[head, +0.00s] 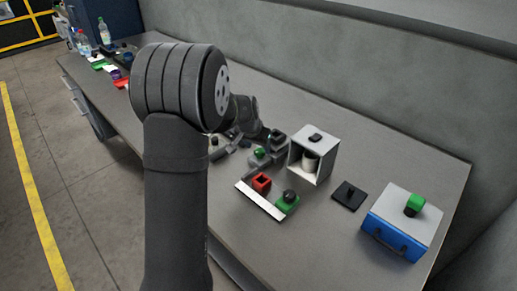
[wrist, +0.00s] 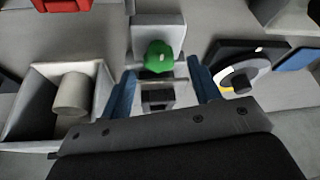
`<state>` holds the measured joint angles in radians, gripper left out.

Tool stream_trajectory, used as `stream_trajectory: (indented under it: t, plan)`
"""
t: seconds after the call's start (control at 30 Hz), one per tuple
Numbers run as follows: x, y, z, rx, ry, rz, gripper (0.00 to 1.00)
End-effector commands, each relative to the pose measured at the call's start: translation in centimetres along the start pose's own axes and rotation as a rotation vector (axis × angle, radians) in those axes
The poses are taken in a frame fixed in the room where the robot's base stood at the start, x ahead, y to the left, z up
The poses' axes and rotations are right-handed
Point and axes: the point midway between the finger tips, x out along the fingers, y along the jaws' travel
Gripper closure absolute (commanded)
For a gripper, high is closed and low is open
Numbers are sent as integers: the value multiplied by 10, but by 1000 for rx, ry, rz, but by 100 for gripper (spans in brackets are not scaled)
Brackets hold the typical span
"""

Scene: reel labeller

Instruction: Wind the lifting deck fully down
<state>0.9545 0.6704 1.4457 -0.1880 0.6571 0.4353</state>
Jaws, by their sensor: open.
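My gripper (wrist: 161,72) is open, its two blue fingers spread apart. A green knob (wrist: 159,56) on a grey block (wrist: 158,24) shows just beyond and between the fingertips; I cannot tell whether they touch it. A pale bar and a small dark part (wrist: 158,97) lie between the fingers. Which part is the lifting deck I cannot tell, nor its height. In the head view a green knob (head: 259,152) shows by the end of my arm. My gripper's fingers are not clear there, as the dark arm hides much of that area.
An open-fronted box (head: 325,165) holding a pale cylinder stands right of my gripper. Nearby are a red block (head: 262,182), a green block (head: 287,203) with a black knob, and a black plate (head: 348,196). A blue box (head: 392,236) stands farther right. A dial (wrist: 238,77) shows in the wrist view.

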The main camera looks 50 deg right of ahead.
Motion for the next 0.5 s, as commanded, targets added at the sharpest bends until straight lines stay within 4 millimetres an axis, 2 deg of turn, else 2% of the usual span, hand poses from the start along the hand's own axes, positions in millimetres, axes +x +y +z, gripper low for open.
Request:
stream_trajectory:
  t: [0.2,0.5]
  plan:
    - [19,0,0,0,0,0,43]
    - [21,0,0,0,1,-1,43]
